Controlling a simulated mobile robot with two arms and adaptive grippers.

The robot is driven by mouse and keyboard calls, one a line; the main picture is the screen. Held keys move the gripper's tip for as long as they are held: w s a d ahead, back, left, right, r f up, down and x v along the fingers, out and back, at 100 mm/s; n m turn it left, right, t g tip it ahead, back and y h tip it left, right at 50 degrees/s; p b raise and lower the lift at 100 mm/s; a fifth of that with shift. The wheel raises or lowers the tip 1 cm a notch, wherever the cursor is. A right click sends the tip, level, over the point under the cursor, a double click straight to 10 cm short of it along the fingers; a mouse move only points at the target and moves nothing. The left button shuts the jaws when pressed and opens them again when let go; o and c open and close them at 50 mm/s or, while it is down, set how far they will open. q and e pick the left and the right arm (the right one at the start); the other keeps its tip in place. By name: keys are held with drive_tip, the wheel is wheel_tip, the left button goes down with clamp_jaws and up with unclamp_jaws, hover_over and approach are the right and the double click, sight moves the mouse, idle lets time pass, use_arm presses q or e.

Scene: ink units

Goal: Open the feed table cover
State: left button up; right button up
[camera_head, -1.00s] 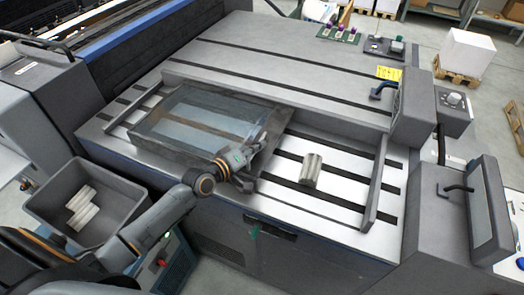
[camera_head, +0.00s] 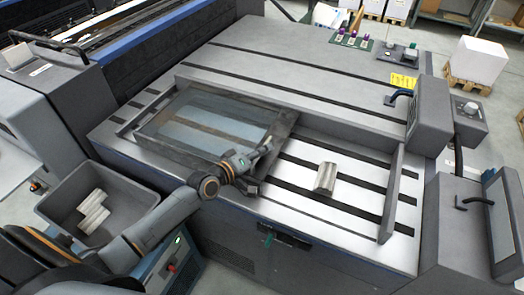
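The feed table cover (camera_head: 210,128) is a see-through pane in a dark frame. It lies over the left part of the feed table (camera_head: 292,205), and dark strips show through it. My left arm reaches in from the lower left. My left gripper (camera_head: 264,160) is at the cover's front right part, close to its edge. Its fingers are small and dark against the frame, so I cannot tell whether they grip it. My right gripper is out of view.
A pale ribbed block (camera_head: 326,178) lies on the table right of the cover. A grey bin (camera_head: 135,190) with similar blocks stands at the lower left. A grey side rail (camera_head: 390,195) and a machine housing (camera_head: 430,115) bound the right side.

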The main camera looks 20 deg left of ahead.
use_arm(q)
drive_tip(key=v, duration=1.2)
